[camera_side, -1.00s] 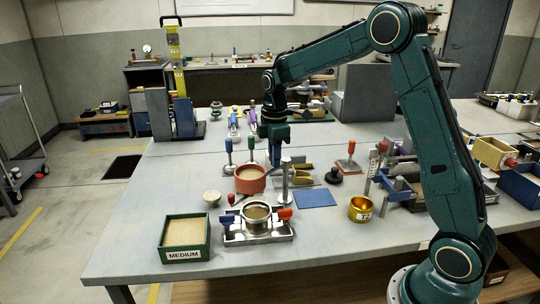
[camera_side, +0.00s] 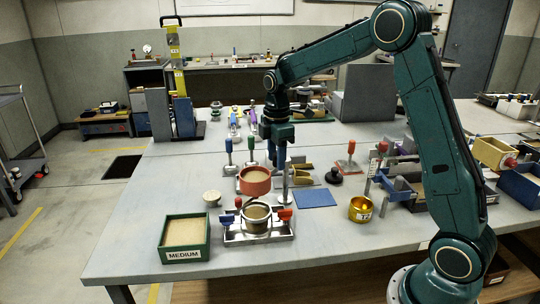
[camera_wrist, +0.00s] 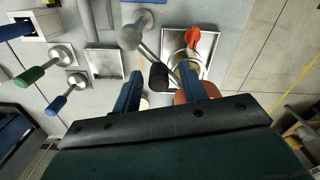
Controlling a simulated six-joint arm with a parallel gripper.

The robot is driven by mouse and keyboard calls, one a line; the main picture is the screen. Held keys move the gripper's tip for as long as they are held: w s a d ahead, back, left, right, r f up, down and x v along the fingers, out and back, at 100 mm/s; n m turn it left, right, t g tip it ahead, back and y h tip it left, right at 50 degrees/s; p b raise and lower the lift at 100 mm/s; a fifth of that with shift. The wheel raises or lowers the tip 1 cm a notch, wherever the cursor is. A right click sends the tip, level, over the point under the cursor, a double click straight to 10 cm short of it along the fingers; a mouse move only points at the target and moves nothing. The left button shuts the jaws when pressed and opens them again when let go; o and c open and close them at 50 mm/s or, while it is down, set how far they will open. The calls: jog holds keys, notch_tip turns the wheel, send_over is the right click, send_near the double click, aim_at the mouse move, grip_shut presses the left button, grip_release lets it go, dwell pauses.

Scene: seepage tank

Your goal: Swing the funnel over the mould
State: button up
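The red funnel (camera_side: 256,182) stands behind the mould in the side view, held by an arm on a metal post (camera_side: 285,182). The mould (camera_side: 256,224) is a steel cup clamped on a steel base between a blue and a red clamp. In the wrist view the mould (camera_wrist: 193,66) is partly hidden by my right finger. My gripper (camera_wrist: 160,88) points down behind the post. Its two blue fingers are apart, with a black handle knob (camera_wrist: 158,76) showing between them and a gap beside it. The funnel (camera_wrist: 180,99) is mostly hidden behind a finger.
A green tray labelled MEDIUM (camera_side: 206,244) stands left of the mould. A gold cup (camera_side: 361,209) and a blue mat (camera_side: 316,197) are to the right. Blue and green-handled tampers (camera_side: 229,158) stand behind the funnel. The table's front strip is clear.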

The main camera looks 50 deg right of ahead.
notch_tip(320, 180, up, 14)
dwell(1.0)
jog(key=s+a+r+m+t, duration=0.1)
jog(key=s+a+r+m, duration=0.2)
jog(key=s, duration=0.4)
jog(key=s+a+m+t, duration=0.2)
jog(key=s+a+m, duration=0.15)
jog(key=s, duration=0.35)
jog(key=s+a+f+m+t, duration=0.1)
jog(key=s+a+f+m, duration=0.1)
jog(key=s, duration=0.4)
jog(key=s+a+f+m+t, duration=0.1)
jog(key=s+a+f+m, duration=0.1)
jog(key=s, duration=0.5)
jog(key=shift+s+a+f+m+t, duration=0.15)
jog(key=shift+s+f+m+t, duration=0.15)
jog(key=shift+f+m, duration=0.75)
jog(key=shift+f, duration=0.15)
